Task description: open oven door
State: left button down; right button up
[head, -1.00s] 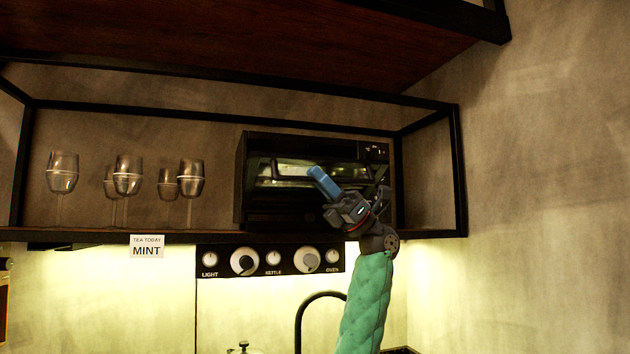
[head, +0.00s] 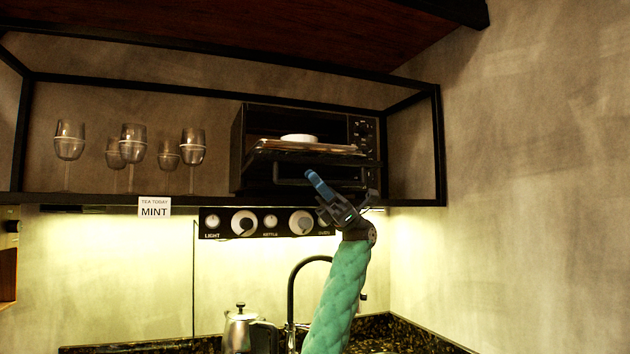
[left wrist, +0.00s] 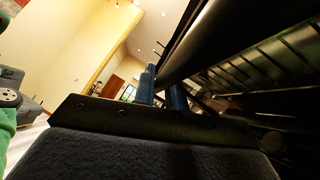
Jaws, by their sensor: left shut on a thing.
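The black oven (head: 364,130) stands on the shelf at the right. Its door (head: 262,163) is tilted forward and down, and the opening above it shows a white round dish (head: 299,138) on a tray or rack. The dark door handle (head: 290,183) runs along the door's front. The left wrist view shows the blue fingers (left wrist: 163,92) at the dark handle bar (left wrist: 190,45). My right gripper is not in view.
Several stemmed glasses (head: 133,145) stand on the shelf left of the oven. Below the shelf are a knob panel (head: 270,222), a "MINT" card (head: 154,207), a kettle (head: 245,330) and a black tap (head: 291,290). A black frame post (head: 439,150) stands right of the oven.

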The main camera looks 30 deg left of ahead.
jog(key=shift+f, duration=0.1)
pick_arm(q)
jog(key=c, duration=1.7)
grip_release()
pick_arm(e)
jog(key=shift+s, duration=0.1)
